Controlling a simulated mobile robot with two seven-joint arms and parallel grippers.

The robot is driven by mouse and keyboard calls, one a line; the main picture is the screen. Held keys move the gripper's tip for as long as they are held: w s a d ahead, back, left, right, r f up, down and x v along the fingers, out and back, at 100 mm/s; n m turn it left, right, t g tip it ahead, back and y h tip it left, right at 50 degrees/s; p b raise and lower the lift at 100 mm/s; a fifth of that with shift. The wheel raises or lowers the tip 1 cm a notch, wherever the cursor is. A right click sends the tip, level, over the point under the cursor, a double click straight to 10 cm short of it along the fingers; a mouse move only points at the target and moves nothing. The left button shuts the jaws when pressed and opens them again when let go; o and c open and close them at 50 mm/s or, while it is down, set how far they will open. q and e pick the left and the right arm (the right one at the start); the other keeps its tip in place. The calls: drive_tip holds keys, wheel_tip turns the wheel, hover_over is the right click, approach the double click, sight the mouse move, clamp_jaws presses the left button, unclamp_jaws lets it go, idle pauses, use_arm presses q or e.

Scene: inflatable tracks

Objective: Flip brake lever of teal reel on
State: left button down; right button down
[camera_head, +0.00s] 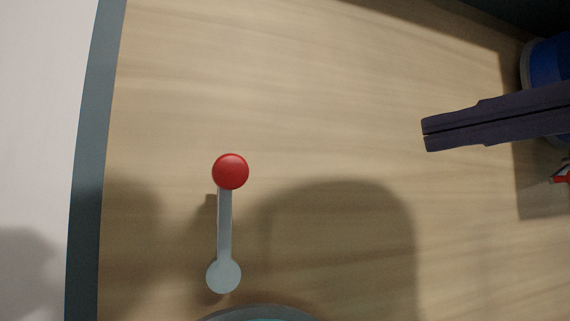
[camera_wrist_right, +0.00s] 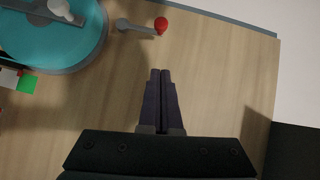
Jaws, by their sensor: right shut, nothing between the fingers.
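The brake lever (camera_head: 224,225) is a grey bar with a round grey pivot and a red ball knob (camera_head: 230,171) at its far end. It also shows in the right wrist view, with its red knob (camera_wrist_right: 161,25) to the right of the pivot. The teal reel (camera_wrist_right: 62,30) lies beside the lever in the right wrist view; only its rim (camera_head: 262,313) shows at the bottom of the head view. My right gripper (camera_head: 424,134) is shut and empty, to the right of the knob and apart from it. My left gripper is not in view.
A blue reel (camera_head: 549,64) stands at the upper right, behind my right gripper. A grey-green edge (camera_head: 91,160) borders the wooden board on the left. A green block (camera_wrist_right: 28,83) lies near the teal reel. The wood between knob and gripper is clear.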

drive_tip(key=s+a+p+x, duration=0.1)
drive_tip(key=s+p+x, duration=0.1)
drive_tip(key=p+x, duration=0.9)
drive_tip(key=shift+w+a+f, duration=0.35)
drive_tip(key=shift+a, duration=0.7)
